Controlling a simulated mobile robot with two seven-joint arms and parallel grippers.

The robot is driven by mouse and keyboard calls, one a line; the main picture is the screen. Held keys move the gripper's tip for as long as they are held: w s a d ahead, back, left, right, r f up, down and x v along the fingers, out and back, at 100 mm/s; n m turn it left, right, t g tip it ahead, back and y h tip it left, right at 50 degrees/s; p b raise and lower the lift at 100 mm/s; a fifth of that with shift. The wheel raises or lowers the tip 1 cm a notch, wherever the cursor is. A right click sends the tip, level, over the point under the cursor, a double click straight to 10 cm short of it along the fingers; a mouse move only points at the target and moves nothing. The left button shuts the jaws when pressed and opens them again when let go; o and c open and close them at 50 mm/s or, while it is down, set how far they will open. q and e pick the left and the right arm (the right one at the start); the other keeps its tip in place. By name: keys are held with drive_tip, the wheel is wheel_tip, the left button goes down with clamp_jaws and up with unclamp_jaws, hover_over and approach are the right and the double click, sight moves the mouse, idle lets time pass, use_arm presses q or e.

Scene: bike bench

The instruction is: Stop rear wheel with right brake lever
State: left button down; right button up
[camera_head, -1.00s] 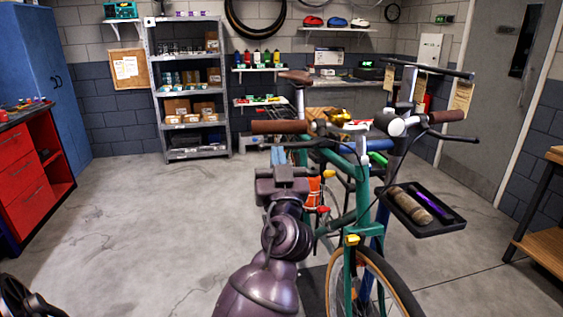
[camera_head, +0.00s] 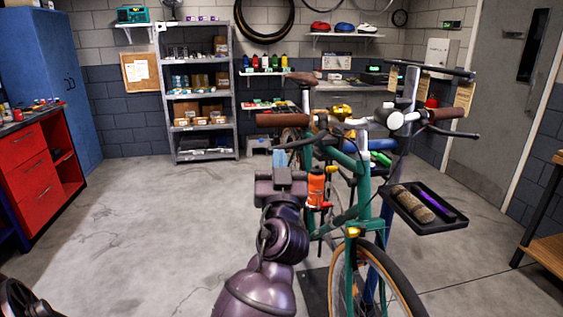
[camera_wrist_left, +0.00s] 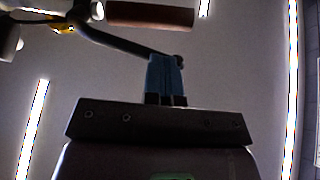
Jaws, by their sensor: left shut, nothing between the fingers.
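A green bike stands with its front wheel (camera_head: 385,285) toward me. Its brown handlebar grip on the picture's left (camera_head: 280,120) also shows at the top of the wrist view (camera_wrist_left: 150,14). The dark brake lever (camera_wrist_left: 120,42) by that grip slants down to a rounded end in the wrist view. My left gripper (camera_head: 281,158) is below this grip in the head view. Its blue fingers (camera_wrist_left: 166,78) are shut and empty, with their tips at or very near the lever's end; contact is unclear. The rear wheel is largely hidden behind the frame. My right gripper is not seen.
A black tray (camera_head: 455,224) with a roll and a purple tool sits at the bike's right. A grey shelf (camera_head: 158,95), a red cabinet (camera_head: 38,190) and a wooden bench (camera_head: 545,250) stand around. The floor left of the bike is clear.

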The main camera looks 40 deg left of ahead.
use_arm(q)
drive_tip(key=b+v, duration=0.4)
drive_tip(key=v, duration=0.6)
idle(0.4)
